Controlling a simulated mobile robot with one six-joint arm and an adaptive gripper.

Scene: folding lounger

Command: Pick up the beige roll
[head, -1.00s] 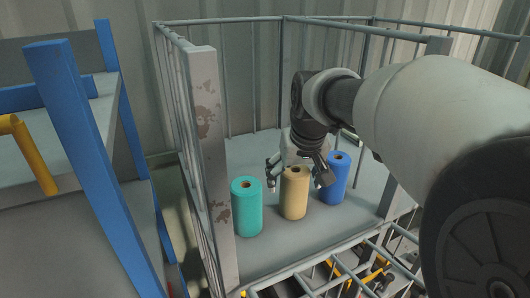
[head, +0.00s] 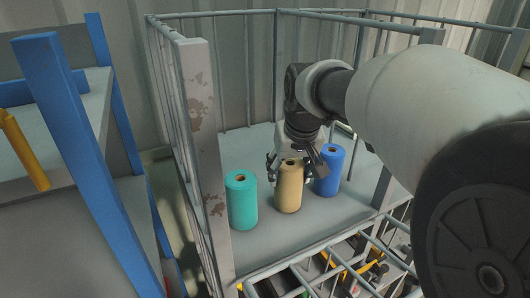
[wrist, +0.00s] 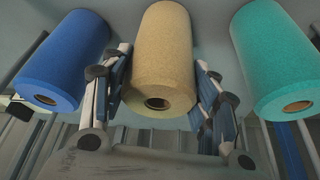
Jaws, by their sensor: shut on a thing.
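The beige roll (head: 289,188) stands upright on the grey shelf of a wire cage, between a teal roll on the left and a blue roll on the right. My gripper (head: 293,168) comes down from above and behind, with its fingers on both sides of the beige roll's upper part. In the wrist view the beige roll (wrist: 158,60) lies between the two fingers of my gripper (wrist: 160,88), which are shut on it. Whether its base touches the shelf is hard to tell.
The teal roll (head: 241,200) and the blue roll (head: 329,170) stand close on either side. A worn grey post (head: 203,140) and wire bars surround the shelf (head: 270,232). A blue-framed rack (head: 75,140) stands at the left.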

